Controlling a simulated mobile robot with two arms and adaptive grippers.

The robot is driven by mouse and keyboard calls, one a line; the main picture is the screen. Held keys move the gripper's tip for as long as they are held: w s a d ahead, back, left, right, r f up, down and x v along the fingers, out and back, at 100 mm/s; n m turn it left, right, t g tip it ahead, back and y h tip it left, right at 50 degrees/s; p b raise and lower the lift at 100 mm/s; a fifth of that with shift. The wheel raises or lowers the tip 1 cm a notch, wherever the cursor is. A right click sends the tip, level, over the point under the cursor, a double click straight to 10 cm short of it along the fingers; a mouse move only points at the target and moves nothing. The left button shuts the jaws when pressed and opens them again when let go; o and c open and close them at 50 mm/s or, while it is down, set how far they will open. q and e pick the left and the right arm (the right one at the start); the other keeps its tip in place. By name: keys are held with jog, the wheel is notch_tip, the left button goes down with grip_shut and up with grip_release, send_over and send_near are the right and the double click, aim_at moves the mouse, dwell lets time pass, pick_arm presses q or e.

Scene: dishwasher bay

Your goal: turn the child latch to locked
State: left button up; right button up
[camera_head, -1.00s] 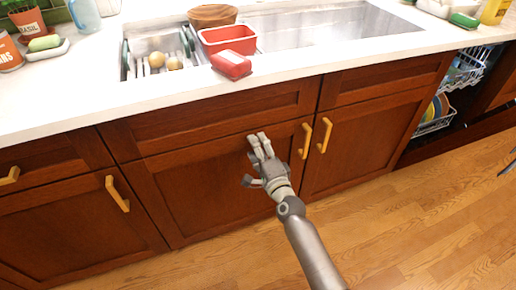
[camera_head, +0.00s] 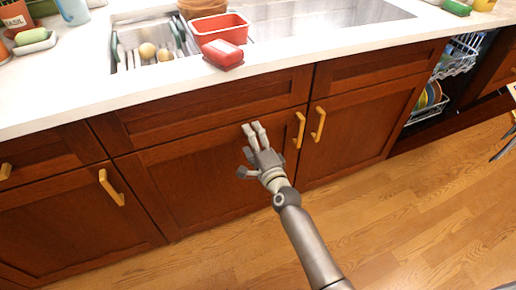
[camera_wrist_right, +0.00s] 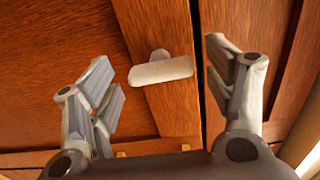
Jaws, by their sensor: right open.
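A small white latch (camera_wrist_right: 162,70) shows in the right wrist view on the wooden cabinet front. It is a flat bar lying nearly level in that view, with a small round knob at its upper edge. My right gripper (camera_wrist_right: 160,62) is open, with one finger on each side of the latch and a gap on both sides. In the head view my right gripper (camera_head: 249,150) is in front of the upper part of the sink cabinet door (camera_head: 205,185), left of its yellow handle (camera_head: 299,130). The latch cannot be made out there. My left gripper is not in view.
Another yellow handle (camera_head: 318,124) sits on the neighbouring door. The white countertop (camera_head: 60,95) overhangs above, with a red sponge (camera_head: 222,54) near its edge and a red tub (camera_head: 219,27) behind. An open dishwasher rack (camera_head: 430,108) is at right. The wooden floor (camera_head: 420,210) is clear.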

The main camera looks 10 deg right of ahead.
jog(key=v, duration=1.1)
jog(key=shift+s, duration=0.3)
jog(key=shift+f, duration=0.1)
